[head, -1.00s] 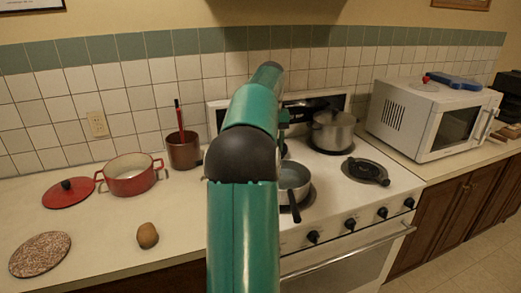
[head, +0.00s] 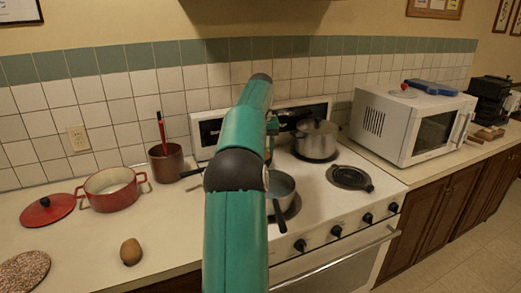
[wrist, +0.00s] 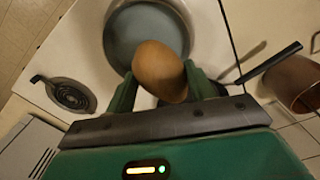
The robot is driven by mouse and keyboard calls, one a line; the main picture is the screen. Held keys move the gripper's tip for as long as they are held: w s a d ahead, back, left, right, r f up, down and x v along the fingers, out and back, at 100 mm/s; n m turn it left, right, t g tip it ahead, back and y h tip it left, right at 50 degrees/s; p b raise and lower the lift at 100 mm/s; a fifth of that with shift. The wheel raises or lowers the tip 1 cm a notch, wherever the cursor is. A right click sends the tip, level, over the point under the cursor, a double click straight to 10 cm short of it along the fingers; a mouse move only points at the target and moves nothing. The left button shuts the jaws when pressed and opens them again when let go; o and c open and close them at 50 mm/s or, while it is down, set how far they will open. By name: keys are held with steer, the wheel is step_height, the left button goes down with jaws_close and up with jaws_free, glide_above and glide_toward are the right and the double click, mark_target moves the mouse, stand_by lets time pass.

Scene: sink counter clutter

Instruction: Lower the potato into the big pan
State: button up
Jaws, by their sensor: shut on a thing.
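My gripper (wrist: 158,88) is shut on a brown potato (wrist: 160,68) in the wrist view. The potato appears in front of the open mouth of a grey pan (wrist: 122,38); its height above the pan cannot be told. In the head view the grey pan (head: 284,184) sits on the stove's front left burner, partly behind my arm. A lidded silver pot (head: 317,141) stands on the back right burner. In the head view my arm hides the held potato and the fingertips.
Another brown potato-like thing (head: 131,252) lies on the left counter by a red pot (head: 112,195) and red lid (head: 47,210). A copper saucepan (head: 166,165) stands left of the stove. The front right burner (head: 350,177) is empty. A microwave (head: 410,125) stands right.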

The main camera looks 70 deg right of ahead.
steer(key=shift+f, duration=0.15)
step_height(320, 180, down, 11)
stand_by(2.1)
steer(key=shift+f, duration=1.5)
stand_by(1.4)
steer(key=shift+c, duration=0.9)
steer(key=o, duration=1.3)
steer(key=shift+c, duration=0.2)
steer(key=shift+r, duration=0.1)
step_height(320, 180, up, 14)
steer(key=shift+f, duration=0.15)
